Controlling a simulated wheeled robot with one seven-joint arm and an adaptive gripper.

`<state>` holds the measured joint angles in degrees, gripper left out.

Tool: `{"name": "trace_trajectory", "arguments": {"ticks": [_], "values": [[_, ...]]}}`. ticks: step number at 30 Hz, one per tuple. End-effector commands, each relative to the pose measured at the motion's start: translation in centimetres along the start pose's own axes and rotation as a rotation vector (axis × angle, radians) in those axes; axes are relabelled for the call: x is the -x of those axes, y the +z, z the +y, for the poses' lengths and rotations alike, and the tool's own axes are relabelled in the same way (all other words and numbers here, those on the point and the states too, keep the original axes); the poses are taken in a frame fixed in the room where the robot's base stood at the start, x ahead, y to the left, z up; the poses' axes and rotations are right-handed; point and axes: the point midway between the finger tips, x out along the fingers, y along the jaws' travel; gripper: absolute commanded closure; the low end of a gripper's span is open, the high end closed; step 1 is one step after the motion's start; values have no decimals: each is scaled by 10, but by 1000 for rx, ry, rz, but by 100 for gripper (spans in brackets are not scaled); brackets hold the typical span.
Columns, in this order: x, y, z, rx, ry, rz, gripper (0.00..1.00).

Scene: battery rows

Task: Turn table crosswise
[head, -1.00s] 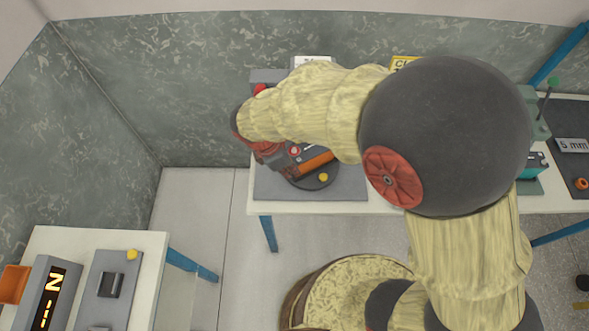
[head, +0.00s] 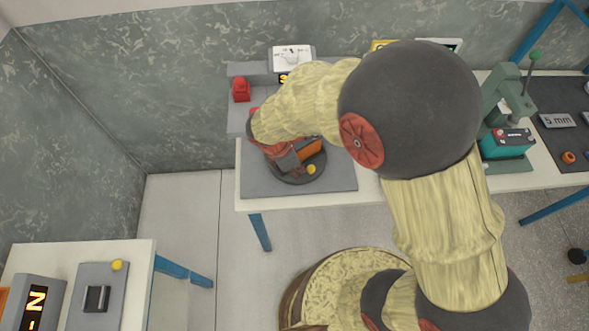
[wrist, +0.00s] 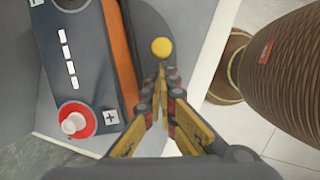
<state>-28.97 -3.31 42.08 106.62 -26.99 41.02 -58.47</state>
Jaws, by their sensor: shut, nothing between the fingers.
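The turntable (head: 290,180) is a dark round disc on a grey plate in the head view, partly hidden by my arm. A dark battery (wrist: 85,75) with an orange side lies on it. The wrist view shows its red-ringed terminal, plus mark and row of white bars. A yellow knob (head: 311,169) sits near the disc's front edge; it also shows in the wrist view (wrist: 161,47). My gripper (wrist: 163,72) is shut and empty, its tips beside the battery's orange side and close to the yellow knob. Whether they touch the knob cannot be told.
Behind the turntable stand a red button (head: 241,90) and a white dial box (head: 291,57). A green press (head: 508,100) with a teal battery (head: 506,143) stands right. A second bench (head: 140,275) is at the lower left, with open floor between.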

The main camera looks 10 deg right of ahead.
Motion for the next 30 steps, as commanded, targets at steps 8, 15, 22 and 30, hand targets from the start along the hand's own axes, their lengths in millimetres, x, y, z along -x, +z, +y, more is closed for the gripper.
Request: {"name": "trace_trajectory", "arguments": {"ticks": [8, 15, 22, 30], "values": [[0, 0, 0, 5, 1, 0, 100], [0, 3, -2, 39, 11, 0, 100], [-1, 5, -2, 59, 18, -1, 100], [-2, 7, -3, 88, 28, 0, 100]]}}
